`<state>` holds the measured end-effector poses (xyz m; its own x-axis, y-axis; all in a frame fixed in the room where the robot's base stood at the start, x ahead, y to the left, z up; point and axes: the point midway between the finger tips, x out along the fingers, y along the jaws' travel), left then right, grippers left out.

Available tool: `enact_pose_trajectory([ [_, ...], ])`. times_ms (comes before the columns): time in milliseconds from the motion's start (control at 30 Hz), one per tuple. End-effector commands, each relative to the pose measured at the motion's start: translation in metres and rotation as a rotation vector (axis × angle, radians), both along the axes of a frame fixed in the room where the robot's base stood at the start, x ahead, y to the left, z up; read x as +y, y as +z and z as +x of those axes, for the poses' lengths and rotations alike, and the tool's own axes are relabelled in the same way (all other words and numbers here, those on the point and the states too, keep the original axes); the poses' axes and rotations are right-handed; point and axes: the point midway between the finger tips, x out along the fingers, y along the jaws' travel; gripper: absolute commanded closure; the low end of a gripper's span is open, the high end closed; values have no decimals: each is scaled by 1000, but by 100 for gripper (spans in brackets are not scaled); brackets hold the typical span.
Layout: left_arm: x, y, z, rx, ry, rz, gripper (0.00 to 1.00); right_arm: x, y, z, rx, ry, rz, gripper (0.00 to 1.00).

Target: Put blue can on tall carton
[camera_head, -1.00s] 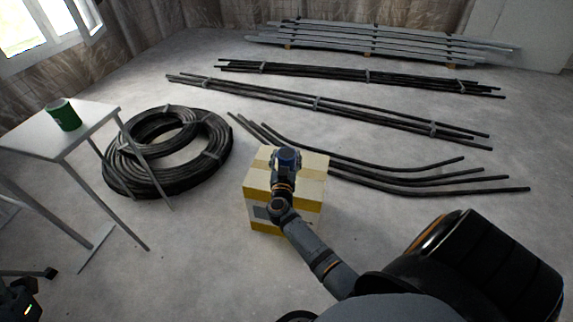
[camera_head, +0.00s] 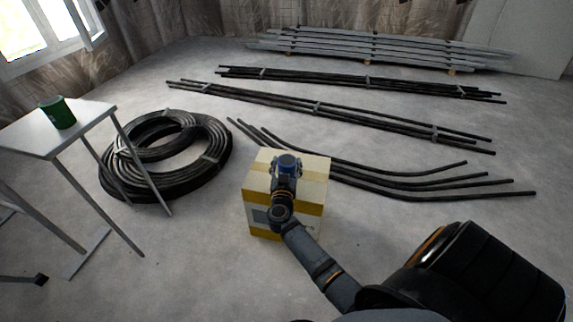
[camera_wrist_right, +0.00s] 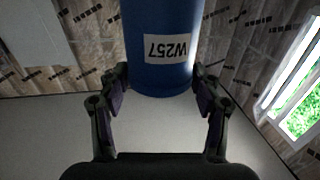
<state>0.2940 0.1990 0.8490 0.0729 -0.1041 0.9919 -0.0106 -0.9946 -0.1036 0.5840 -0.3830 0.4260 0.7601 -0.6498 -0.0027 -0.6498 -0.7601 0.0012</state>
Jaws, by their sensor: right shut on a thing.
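The blue can (camera_head: 287,162) shows its dark top in the head view, over the far part of the tall carton's top. The tall carton (camera_head: 311,188) is a pale box with yellow bands, standing on the floor. My right gripper (camera_head: 284,178) is shut on the can. In the right wrist view the can (camera_wrist_right: 160,40) with a white label "W257" is upside down in the picture, between the fingers of the right gripper (camera_wrist_right: 160,92). The arm hides part of the carton, and I cannot tell whether the can touches the carton top. My left gripper is out of view.
A grey table (camera_head: 88,112) with a green can (camera_head: 58,112) stands at the left. A black hose coil (camera_head: 205,165) lies behind it. Black bars (camera_head: 400,177) lie behind and right of the carton. The floor in front of the carton is clear.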

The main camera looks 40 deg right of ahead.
Motion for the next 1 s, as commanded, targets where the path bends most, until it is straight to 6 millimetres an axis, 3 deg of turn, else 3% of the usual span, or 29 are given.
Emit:
enact_pose_trajectory([
  [33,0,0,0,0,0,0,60,0,0,0,0,0,0,32],
  [167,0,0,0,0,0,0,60,0,0,0,0,0,0,14],
  [567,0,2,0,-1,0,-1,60,2,3,-2,0,0,3,13],
  [967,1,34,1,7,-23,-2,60,63,4,-74,1,-1,3,13],
  [1000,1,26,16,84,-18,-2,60,66,3,-76,0,-1,1,13],
])
